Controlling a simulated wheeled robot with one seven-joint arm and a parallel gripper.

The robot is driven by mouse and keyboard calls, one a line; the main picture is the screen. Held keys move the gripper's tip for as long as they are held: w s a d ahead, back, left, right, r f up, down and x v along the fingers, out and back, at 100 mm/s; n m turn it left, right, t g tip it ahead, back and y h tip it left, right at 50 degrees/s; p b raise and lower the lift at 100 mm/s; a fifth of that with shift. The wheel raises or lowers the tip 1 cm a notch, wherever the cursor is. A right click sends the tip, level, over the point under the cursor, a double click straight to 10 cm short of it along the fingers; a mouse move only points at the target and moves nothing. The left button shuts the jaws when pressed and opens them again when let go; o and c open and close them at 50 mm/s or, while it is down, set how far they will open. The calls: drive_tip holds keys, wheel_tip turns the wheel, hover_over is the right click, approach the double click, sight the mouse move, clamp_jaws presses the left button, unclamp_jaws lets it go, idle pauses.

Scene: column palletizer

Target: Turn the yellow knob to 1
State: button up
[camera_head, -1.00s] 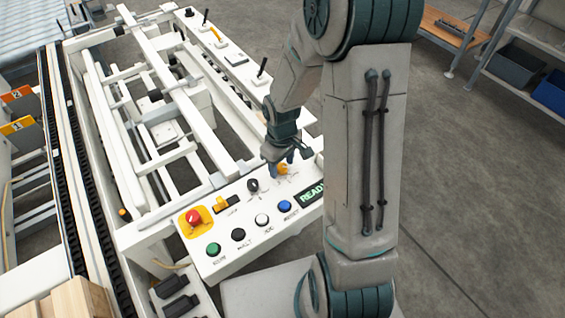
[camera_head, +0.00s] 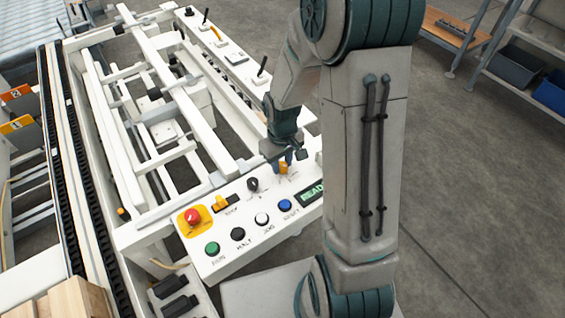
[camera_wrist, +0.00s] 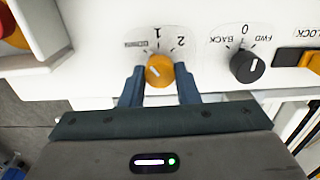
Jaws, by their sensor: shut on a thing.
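The yellow knob (camera_wrist: 159,70) is on the white control panel, centred between my gripper's two blue fingers in the wrist view. My gripper (camera_wrist: 159,82) is shut on the knob, one finger on each side. The knob's white mark slants to the upper left, toward a small label too small to read. The "1" (camera_wrist: 157,31) is printed straight above the knob, upside down, and the "2" (camera_wrist: 180,41) is to its upper right. In the head view the yellow knob (camera_head: 284,169) is partly hidden by my gripper (camera_head: 283,160).
A black knob (camera_wrist: 246,67) marked BACK, 0 and FWD is close beside the right finger. The panel also carries a red stop button (camera_head: 193,216), a yellow-and-black switch (camera_head: 222,204), several push buttons and a green display (camera_head: 313,193). Open floor lies right of my arm.

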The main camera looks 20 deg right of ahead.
sight(282, 165)
drive_tip(key=m+b, duration=0.2)
drive_tip(key=m, duration=0.4)
drive_tip(key=shift+m, duration=0.3)
idle(0.4)
drive_tip(key=o, duration=1)
drive_tip(key=shift+c, duration=0.2)
wheel_tip(282, 165, up, 14)
drive_tip(key=p, duration=0.1)
